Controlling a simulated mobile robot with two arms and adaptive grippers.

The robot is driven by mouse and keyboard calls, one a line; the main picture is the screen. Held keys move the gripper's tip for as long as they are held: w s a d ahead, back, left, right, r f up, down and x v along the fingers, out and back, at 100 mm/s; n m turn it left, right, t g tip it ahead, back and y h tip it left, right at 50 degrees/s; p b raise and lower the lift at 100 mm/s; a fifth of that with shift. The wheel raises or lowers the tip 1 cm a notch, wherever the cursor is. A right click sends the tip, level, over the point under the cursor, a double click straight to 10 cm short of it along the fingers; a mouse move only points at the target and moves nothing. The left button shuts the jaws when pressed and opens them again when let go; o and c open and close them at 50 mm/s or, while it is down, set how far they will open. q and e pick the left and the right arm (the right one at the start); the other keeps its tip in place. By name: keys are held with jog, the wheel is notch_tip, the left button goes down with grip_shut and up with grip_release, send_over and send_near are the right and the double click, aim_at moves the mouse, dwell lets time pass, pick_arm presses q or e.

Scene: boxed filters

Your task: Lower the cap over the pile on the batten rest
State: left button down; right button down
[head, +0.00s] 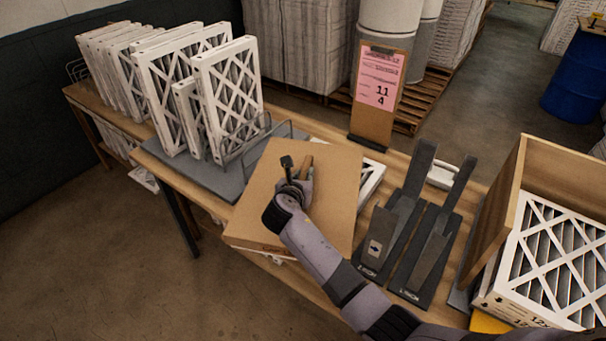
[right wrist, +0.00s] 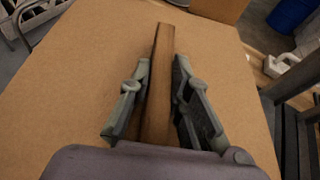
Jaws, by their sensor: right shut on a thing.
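The cap is a wide brown cardboard lid (head: 330,190) with a wooden grip bar (head: 307,162) on top. It lies over the middle of the bench in the head view. My right gripper (head: 298,177) is shut on the bar, with one finger on each side of it in the right wrist view (right wrist: 160,85). A white-framed filter with dark pleats (head: 371,181) shows past the cap's right edge, and a bit of white shows under its front edge. The cap hides most of the pile and the batten rest; I cannot tell whether it touches the pile. My left gripper is out of view.
A wire rack (head: 262,140) with upright filters stands left on a grey mat. A clipboard with a pink sheet (head: 379,85) stands behind.

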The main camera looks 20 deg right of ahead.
jog(key=c, duration=1.4)
grip_release()
jog(key=shift+s, duration=0.1)
jog(key=v, duration=1.2)
jog(key=shift+f, duration=0.1)
